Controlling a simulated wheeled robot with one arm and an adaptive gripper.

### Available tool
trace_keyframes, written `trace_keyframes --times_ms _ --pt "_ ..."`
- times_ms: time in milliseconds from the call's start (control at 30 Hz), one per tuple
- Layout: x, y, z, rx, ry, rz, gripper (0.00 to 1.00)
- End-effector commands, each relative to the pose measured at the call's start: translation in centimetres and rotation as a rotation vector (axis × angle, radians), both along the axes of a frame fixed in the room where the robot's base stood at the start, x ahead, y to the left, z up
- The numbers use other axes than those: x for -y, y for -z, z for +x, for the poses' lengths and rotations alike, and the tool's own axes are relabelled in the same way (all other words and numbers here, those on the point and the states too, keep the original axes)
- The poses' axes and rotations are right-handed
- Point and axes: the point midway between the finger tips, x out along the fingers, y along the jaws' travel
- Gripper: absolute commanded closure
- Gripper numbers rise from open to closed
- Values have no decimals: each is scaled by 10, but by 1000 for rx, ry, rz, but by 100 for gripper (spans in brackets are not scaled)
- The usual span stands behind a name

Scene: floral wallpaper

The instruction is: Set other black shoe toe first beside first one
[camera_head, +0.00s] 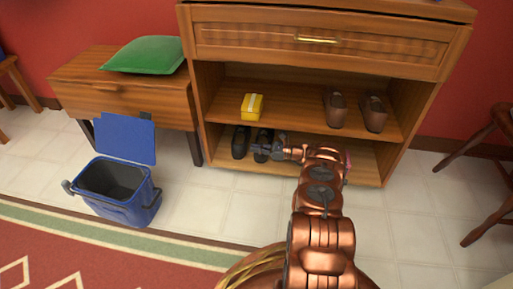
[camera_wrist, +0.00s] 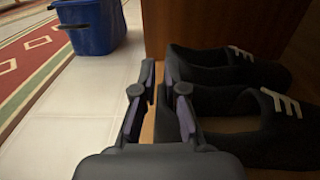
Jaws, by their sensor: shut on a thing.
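Two black shoes stand side by side on the lower shelf of the wooden cabinet. The left shoe (camera_head: 240,143) is also the farther one in the wrist view (camera_wrist: 222,68). The right shoe (camera_head: 263,145) is the nearer one in the wrist view (camera_wrist: 242,122), its pale laces away from my gripper. My gripper (camera_head: 276,147) is at the right shoe and shut on its near end; in the wrist view my gripper (camera_wrist: 158,105) has one finger against that end. The exact contact is partly hidden by the fingers.
The cabinet's lower shelf (camera_head: 335,160) has bare room to the right. The shelf above holds a yellow box (camera_head: 252,105) and two brown shoes (camera_head: 336,108). A blue bin (camera_head: 117,195) with its lid up stands left on the floor, before a small table (camera_head: 85,72).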

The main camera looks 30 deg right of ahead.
Motion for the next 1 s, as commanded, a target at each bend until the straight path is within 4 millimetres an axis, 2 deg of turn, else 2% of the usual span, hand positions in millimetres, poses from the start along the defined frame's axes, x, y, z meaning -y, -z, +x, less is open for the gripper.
trace_keyframes --times_ms 133,167,400,1000 --pt "0 1 0 1 0 0 100" --pt "0 1 0 0 0 0 87" --pt "0 1 0 0 0 0 65" --pt "0 -6 0 1 1 0 65"
